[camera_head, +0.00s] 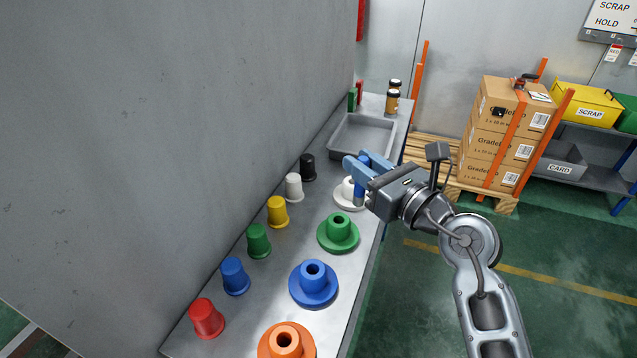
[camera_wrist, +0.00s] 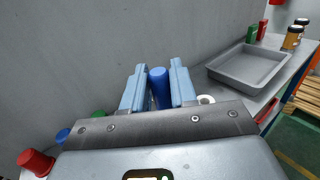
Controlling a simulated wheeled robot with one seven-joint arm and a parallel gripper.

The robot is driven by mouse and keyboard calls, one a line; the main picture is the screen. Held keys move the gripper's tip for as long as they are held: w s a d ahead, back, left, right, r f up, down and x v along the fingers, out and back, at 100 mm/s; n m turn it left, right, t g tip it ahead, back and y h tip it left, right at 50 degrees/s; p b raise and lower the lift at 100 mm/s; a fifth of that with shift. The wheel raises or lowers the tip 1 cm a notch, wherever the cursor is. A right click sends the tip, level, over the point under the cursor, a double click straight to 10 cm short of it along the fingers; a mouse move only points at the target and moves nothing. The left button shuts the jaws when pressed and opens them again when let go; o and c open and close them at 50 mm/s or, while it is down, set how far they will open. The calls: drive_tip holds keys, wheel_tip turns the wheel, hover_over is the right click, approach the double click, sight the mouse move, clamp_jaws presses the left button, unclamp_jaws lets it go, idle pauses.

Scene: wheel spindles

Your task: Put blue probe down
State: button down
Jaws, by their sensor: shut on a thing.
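My gripper (camera_head: 364,167) has light blue fingers shut on the blue probe (camera_head: 360,193), a dark blue cylinder. In the wrist view the probe (camera_wrist: 159,88) stands between the fingers (camera_wrist: 157,86). In the head view the probe hangs upright below the fingers, in front of the white flanged spindle (camera_head: 341,199) on the grey bench (camera_head: 275,262). I cannot tell whether the probe touches the spindle or bench. The gripper hides part of the spindle.
Green (camera_head: 337,233), blue (camera_head: 313,284) and orange (camera_head: 287,342) flanged spindles stand along the front. Several coloured cups, including a black one (camera_head: 308,167), line the wall side. An empty grey tray (camera_head: 363,137) lies beyond, with amber jars (camera_head: 392,102) behind it.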

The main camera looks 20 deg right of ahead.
drive_tip(key=shift+w+a+f+b, duration=0.25)
drive_tip(key=shift+w+a+f, duration=0.3)
drive_tip(key=shift+a+f, duration=1.05)
drive_tip(key=shift+w+a+f+b, duration=0.3)
drive_tip(key=shift+w+a+f, duration=0.25)
drive_tip(key=shift+a+f, duration=1.05)
drive_tip(key=shift+w+a+f+b, duration=0.25)
drive_tip(key=shift+w+a+f, duration=0.3)
drive_tip(key=shift+a+f, duration=1.05)
drive_tip(key=shift+d+f, duration=0.15)
drive_tip(key=shift+f, duration=0.05)
drive_tip(key=shift+f, duration=0.15)
drive_tip(key=c, duration=0.9)
unclamp_jaws()
drive_tip(key=shift+r, duration=0.25)
drive_tip(key=b+v, duration=0.1)
drive_tip(key=v, duration=1.1)
